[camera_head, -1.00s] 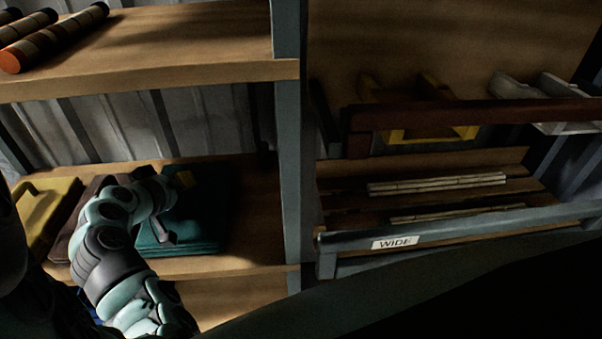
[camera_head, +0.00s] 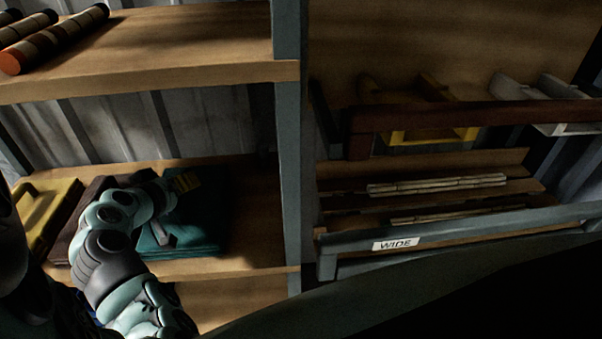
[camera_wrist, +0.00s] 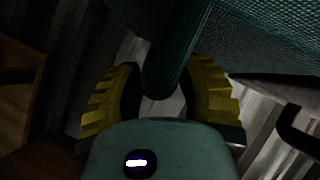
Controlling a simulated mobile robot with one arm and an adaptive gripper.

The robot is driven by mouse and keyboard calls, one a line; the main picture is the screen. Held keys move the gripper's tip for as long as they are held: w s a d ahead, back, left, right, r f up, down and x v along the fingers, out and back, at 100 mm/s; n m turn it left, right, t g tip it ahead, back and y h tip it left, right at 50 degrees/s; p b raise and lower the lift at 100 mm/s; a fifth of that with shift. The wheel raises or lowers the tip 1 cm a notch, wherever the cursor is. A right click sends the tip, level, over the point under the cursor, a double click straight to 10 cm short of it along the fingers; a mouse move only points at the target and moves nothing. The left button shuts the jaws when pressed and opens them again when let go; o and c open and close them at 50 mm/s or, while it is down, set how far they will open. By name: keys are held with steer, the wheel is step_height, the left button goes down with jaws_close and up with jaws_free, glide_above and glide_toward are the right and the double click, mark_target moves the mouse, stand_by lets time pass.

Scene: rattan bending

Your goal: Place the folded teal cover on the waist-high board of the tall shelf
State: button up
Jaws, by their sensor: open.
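The folded teal cover (camera_head: 205,225) lies on the middle board (camera_head: 260,255) of the tall shelf, at the right end of a row of folded covers. In the wrist view, the yellow fingers of my gripper (camera_wrist: 160,92) stand apart on both sides of a rounded teal fold of the cover (camera_wrist: 178,45). A gap shows beside the fold, so the fingers are open around it. My wrist and arm hide part of the cover's left side.
A dark brown folded cover (camera_head: 88,205) and a yellow one (camera_head: 52,205) lie to the left. The upper board (camera_head: 180,75) is above my gripper. A grey post (camera_head: 291,180) stands right of the cover. A rack labelled WIDE (camera_head: 395,243) holds rattan poles.

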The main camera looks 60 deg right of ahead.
steer(key=v, duration=1.1)
steer(key=shift+a+b, duration=0.4)
